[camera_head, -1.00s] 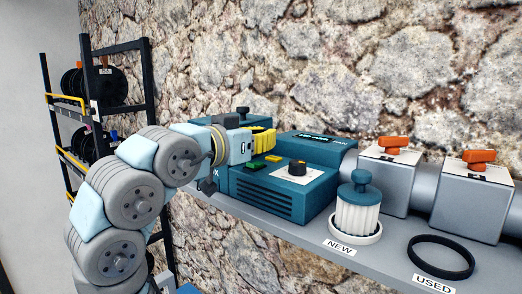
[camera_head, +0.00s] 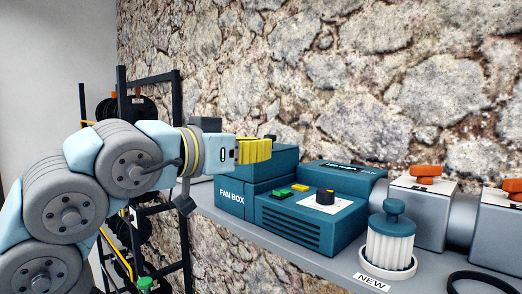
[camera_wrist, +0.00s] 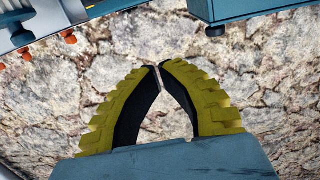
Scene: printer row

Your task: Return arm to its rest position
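My arm reaches in from the left in the head view. My gripper (camera_head: 270,150) has yellow ribbed fingers and points right, in front of the upper part of the blue fan box (camera_head: 231,198), partly hiding it. I cannot tell the exact gap between them. In the wrist view my gripper (camera_wrist: 159,66) shows two yellow fingers with dark inner pads. The stone wall lies behind the fingers.
A grey shelf (camera_head: 288,256) carries a blue control unit (camera_head: 305,222), a white filter with a blue cap (camera_head: 389,244) and grey housings with orange handles (camera_head: 418,210). A black spool rack (camera_head: 184,215) stands behind my arm. A teal box edge (camera_wrist: 245,8) shows in the wrist view.

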